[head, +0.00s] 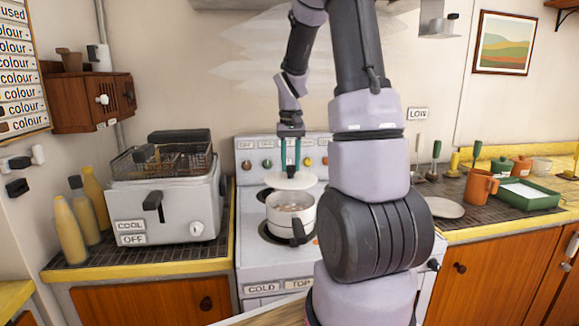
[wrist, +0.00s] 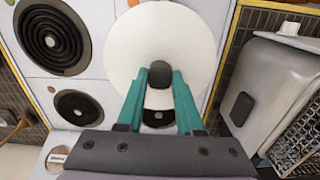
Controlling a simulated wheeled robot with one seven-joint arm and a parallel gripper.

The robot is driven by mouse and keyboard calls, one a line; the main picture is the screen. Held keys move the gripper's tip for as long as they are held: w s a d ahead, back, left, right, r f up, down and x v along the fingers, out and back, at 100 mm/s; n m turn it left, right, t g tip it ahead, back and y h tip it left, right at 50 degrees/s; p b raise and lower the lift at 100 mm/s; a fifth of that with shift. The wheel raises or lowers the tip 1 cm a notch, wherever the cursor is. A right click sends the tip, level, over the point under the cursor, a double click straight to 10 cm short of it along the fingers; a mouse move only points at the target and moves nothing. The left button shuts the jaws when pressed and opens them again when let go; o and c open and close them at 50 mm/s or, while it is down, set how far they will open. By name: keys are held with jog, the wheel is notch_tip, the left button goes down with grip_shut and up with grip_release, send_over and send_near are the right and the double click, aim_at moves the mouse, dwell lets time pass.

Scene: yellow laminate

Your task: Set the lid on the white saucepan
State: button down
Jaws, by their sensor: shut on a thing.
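My gripper (head: 290,158) is shut on the dark knob of the white round lid (head: 289,181) and holds it level in the air. In the wrist view the lid (wrist: 195,40) lies under the teal fingers (wrist: 160,75), with the knob between their tips. The white saucepan (head: 290,217) stands on the stove in the head view, its open top showing some contents and its dark handle pointing towards me. The lid is above and slightly behind the saucepan's opening, apart from it. In the wrist view the lid hides the saucepan.
The white stove (head: 268,283) has bare coil burners (wrist: 52,40). A deep fryer (head: 165,200) with a raised basket stands close on the left, with yellow bottles (head: 68,230) beside it.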

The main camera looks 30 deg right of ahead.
aim_at(291, 178)
jog(key=shift+f, duration=2.7)
jog(key=shift+f, duration=0.75)
jog(key=c, duration=1.2)
grip_release()
jog(key=shift+c, duration=0.2)
jog(key=o, duration=0.3)
jog(key=o, duration=0.6)
